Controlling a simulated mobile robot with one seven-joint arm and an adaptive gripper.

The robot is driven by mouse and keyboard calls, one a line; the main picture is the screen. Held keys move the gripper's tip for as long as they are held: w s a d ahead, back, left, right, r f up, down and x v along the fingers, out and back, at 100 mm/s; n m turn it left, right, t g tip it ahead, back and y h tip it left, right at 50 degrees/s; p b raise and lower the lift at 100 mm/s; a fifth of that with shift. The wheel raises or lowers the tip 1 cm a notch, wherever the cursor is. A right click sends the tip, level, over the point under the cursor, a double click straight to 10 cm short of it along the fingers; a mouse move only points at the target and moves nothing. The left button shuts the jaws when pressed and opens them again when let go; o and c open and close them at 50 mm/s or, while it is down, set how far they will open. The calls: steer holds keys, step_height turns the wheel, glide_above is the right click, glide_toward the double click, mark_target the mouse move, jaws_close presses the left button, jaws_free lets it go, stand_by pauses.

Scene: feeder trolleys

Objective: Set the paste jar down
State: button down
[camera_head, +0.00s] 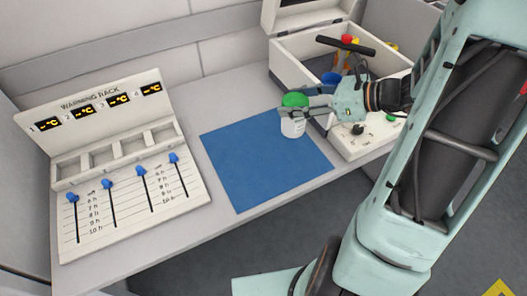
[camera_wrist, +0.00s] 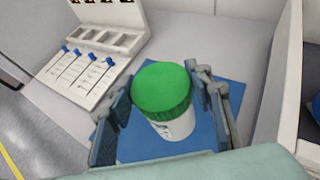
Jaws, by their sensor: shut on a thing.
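The paste jar (camera_head: 292,127) is white with a green lid. It is over the right part of a blue mat (camera_head: 251,170) in the head view; I cannot tell whether it touches the mat. My gripper (camera_head: 293,114) is shut on the jar from the right side. In the wrist view the jar (camera_wrist: 163,100) is between the two fingers of my gripper (camera_wrist: 165,108), with the green lid facing the camera. The blue mat (camera_wrist: 135,142) shows behind and around it.
A warming rack (camera_head: 130,199) with several empty slots, blue sliders and temperature displays stands on the left of the grey worktop (camera_head: 215,104). An open white box (camera_head: 290,52) with coloured items is at the back right. A white panel with knobs (camera_head: 355,146) stands right of the mat.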

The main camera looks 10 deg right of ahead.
steer(key=s+d+r+b, duration=0.2)
steer(key=s+d, duration=0.3)
steer(key=s, duration=0.5)
steer(key=b, duration=0.1)
glide_above(282, 130)
steer(key=s+d, duration=0.3)
step_height(282, 130, down, 4)
steer(key=r, duration=0.1)
steer(key=shift+m, duration=0.3)
steer(key=w+f, duration=0.1)
steer(key=f, duration=0.1)
steer(key=w+a+f+b, duration=0.1)
steer(key=f, duration=0.1)
steer(key=w+a+f, duration=0.1)
steer(key=w, duration=0.1)
steer(key=shift+a+f, duration=0.2)
steer(key=shift+f, duration=0.2)
steer(key=shift+w+a+f+b, duration=0.1)
steer(key=shift+f+b, duration=0.2)
steer(key=shift+w+f+b, duration=0.15)
steer(key=shift+f+b, duration=0.2)
steer(key=shift+f, duration=1.25)
steer(key=shift+f, duration=0.15)
steer(key=c, duration=1)
jaws_free()
steer(key=shift+o, duration=0.2)
